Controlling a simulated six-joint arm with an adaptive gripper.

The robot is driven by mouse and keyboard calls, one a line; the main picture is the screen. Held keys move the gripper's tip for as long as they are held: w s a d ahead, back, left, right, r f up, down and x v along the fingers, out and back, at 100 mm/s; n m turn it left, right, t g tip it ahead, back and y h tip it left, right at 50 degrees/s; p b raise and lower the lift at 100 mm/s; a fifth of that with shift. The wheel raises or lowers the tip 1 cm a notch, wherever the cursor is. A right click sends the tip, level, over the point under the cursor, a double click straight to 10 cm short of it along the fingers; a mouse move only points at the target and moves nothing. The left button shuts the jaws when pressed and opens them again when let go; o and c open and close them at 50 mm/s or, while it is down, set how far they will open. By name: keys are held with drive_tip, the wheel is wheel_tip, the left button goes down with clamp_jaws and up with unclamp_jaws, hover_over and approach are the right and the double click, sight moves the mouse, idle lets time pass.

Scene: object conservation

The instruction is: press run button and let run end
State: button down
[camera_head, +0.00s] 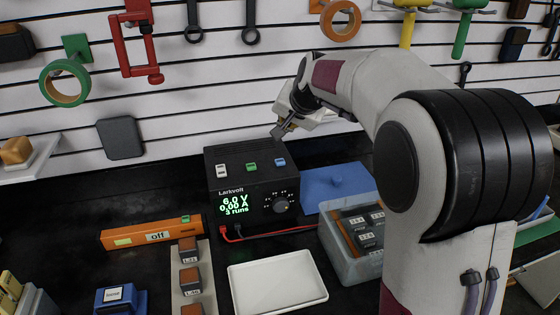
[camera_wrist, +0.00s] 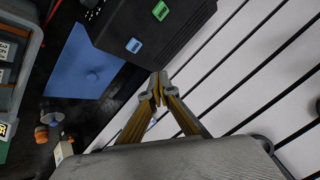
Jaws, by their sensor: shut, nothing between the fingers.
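The black Larkvolt power supply (camera_head: 252,190) stands at the back of the bench. Its green display reads 6.0 V, 0.00 A and 3 runs. On its top are a white button (camera_head: 221,171), a green button (camera_head: 251,167) and a blue button (camera_head: 280,162); their labels are too small to read. In the wrist view the green button (camera_wrist: 160,11) and blue button (camera_wrist: 133,45) show. My gripper (camera_head: 278,133) is shut and empty, above the supply's right side near the blue button, apart from it. Its closed fingertips (camera_wrist: 159,79) also show in the wrist view.
An orange box (camera_head: 153,235) reading "off" lies left of the supply. A white tray (camera_head: 277,300) is in front. A grey bin (camera_head: 345,266) with dark modules and a blue plate (camera_head: 318,190) with a knob are at right. The slatted wall behind holds tools.

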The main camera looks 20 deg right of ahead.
sight(281, 162)
drive_tip(key=shift+w+r+m+t, duration=0.4)
drive_tip(key=shift+w+r, duration=0.25)
drive_tip(key=shift+r, duration=0.25)
drive_tip(key=shift+f, duration=0.15)
drive_tip(key=shift+f, duration=4.25)
drive_tip(key=shift+f, duration=0.9)
drive_tip(key=shift+r, duration=0.85)
drive_tip(key=shift+r, duration=0.15)
drive_tip(key=shift+r, duration=2.4)
